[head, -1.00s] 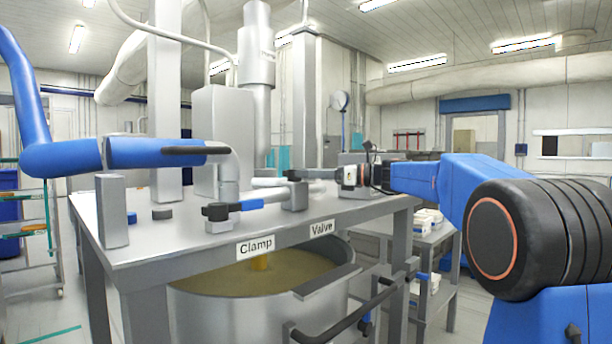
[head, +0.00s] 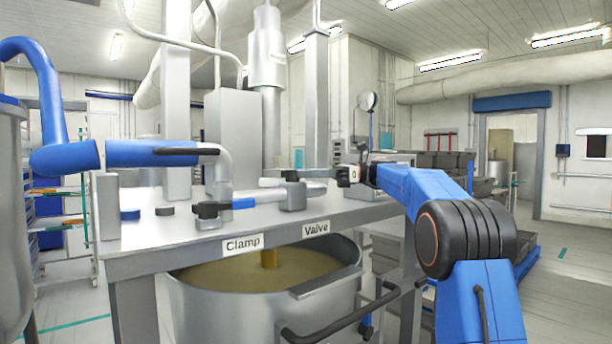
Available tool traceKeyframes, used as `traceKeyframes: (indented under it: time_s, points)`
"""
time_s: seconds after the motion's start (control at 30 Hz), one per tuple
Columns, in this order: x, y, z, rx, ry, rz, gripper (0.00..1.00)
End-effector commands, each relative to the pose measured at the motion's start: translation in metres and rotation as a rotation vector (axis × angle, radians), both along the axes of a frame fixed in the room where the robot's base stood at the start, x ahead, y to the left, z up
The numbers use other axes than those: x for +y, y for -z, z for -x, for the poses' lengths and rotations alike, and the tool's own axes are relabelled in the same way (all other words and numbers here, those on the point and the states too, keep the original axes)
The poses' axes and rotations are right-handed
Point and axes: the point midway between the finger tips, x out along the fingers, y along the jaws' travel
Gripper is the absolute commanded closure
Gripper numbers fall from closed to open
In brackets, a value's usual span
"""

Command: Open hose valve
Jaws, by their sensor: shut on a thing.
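The valve, a grey block (head: 293,195) with a black hub on top, sits on the metal table above the "Valve" label (head: 316,228). Its handle (head: 312,174) points right from the hub. My gripper (head: 334,175) is at the handle's right end and is shut on it; the fingertips are small and partly hidden. The blue hose (head: 150,153) comes in from the left and joins a grey elbow pipe (head: 223,168).
A large round vat (head: 265,300) of brownish contents stands under the table (head: 160,240). A black rail (head: 345,318) sticks out at the front. A grey tank (head: 12,210) is at the far left edge. Open floor lies to the right.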

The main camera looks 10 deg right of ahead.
Motion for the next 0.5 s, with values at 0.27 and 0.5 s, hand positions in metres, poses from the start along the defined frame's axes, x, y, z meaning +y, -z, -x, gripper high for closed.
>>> traceKeyframes:
  time_s: [0.27, 0.5]
  points:
    - [-0.0002, -0.0009, -0.0003, -0.001, -0.002, -0.001, 1.0]
    - [-0.0001, -0.0008, -0.0003, -0.001, -0.002, -0.001, 0.62]
